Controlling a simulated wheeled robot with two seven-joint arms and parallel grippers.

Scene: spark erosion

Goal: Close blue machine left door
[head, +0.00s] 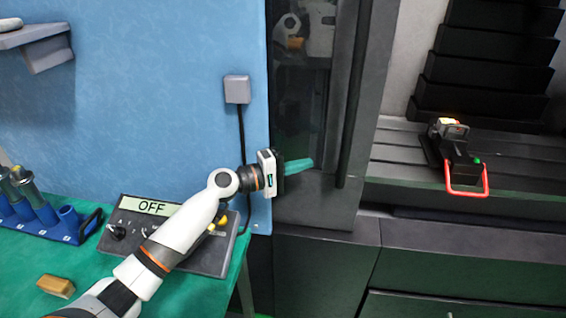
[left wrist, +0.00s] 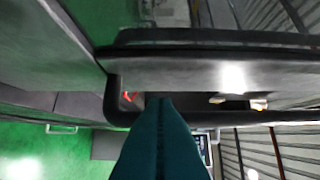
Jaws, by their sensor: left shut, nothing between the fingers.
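The machine's left door (head: 300,110) is a dark panel with a glossy window, left of the open bay in the head view. A long dark vertical handle bar (head: 352,100) runs along its right side. My left gripper (head: 309,163) has its teal fingers shut and empty, pointing right in front of the door's lower part, left of the bar. In the left wrist view the shut fingers (left wrist: 160,103) reach up to a dark rounded frame (left wrist: 112,98). I cannot tell whether they touch it. My right gripper is not in view.
The open bay holds black stepped bellows (head: 480,75) and a device with a red handle (head: 466,190). A blue wall (head: 150,100) stands behind.

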